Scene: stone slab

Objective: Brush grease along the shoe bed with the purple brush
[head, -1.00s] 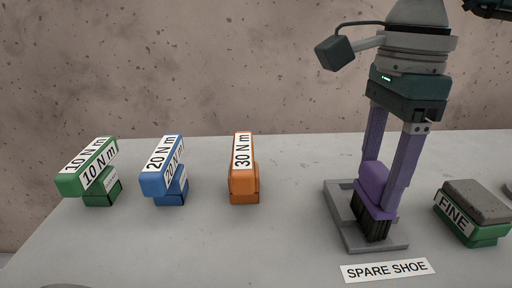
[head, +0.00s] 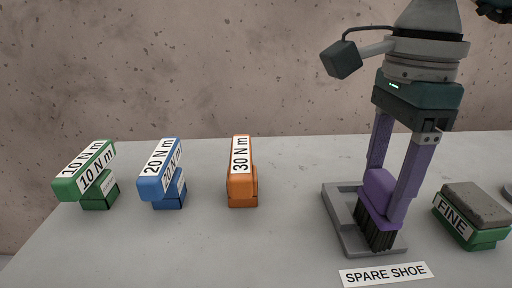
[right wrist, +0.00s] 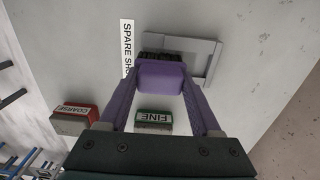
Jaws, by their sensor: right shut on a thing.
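The purple brush (head: 379,196) has a block-shaped purple body and black bristles pointing down. My right gripper (head: 388,193) is shut on its body, with one finger on each side. The bristles are over the right part of a low grey rimmed tray (head: 340,219), behind the SPARE SHOE label (head: 384,274). I cannot tell whether they touch it. The brush also shows in the right wrist view (right wrist: 160,76), between the fingers, with the tray (right wrist: 213,62) beyond it. No thing is marked as the shoe bed. No grease can be made out. My left gripper is not in view.
A green FINE block (head: 470,216) with a grey top is right of the tray. A red COARSE block (right wrist: 74,116) shows in the right wrist view. Green (head: 85,174), blue (head: 163,172) and orange (head: 242,172) torque-marked blocks stand left. The slab between orange block and tray is clear.

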